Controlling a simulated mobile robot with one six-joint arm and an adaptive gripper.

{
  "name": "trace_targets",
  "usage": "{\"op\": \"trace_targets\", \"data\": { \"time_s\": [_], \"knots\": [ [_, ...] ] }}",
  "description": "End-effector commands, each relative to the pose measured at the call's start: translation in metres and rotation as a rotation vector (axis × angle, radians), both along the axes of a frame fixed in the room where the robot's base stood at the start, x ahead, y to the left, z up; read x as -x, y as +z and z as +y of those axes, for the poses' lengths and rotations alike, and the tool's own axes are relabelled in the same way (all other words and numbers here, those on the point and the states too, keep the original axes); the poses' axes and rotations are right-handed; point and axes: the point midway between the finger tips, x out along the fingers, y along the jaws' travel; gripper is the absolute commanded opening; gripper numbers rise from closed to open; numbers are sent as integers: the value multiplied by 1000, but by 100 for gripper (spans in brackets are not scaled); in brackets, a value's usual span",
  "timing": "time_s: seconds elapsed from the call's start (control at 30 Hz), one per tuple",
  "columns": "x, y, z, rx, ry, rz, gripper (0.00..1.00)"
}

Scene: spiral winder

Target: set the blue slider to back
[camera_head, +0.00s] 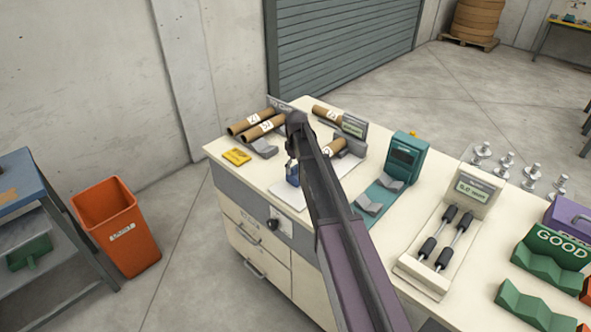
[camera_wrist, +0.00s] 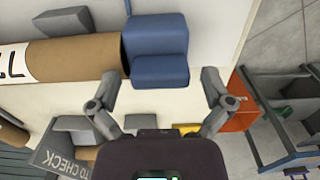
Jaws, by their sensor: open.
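The blue slider (camera_wrist: 158,45) is a stepped blue block near the top middle of the wrist view. In the head view, part of the blue slider (camera_head: 293,179) shows on a pale plate beside my arm, which hides some of it. My gripper (camera_wrist: 162,80) is open and empty, its two fingers spread to either side of the slider's near end. I cannot tell whether either finger touches it. In the head view the gripper is mostly hidden by my arm. A cardboard tube (camera_wrist: 75,58) lies end-on against or very close to the slider's left side in the wrist view.
Several tubes (camera_head: 250,122) lie in grey cradles on the bench behind the slider. A black knob (camera_head: 272,225) is on the bench front. An orange bin (camera_head: 118,228) stands on the floor.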

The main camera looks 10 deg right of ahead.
Motion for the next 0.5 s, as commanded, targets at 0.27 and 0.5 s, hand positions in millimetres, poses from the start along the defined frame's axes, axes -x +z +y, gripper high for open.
{"op": "trace_targets", "data": {
  "time_s": [0.27, 0.5],
  "knots": [
    [0, 0, 0, 0, 1, 0, 100],
    [0, 0, 1, 0, 1, 0, 32]
  ]
}}
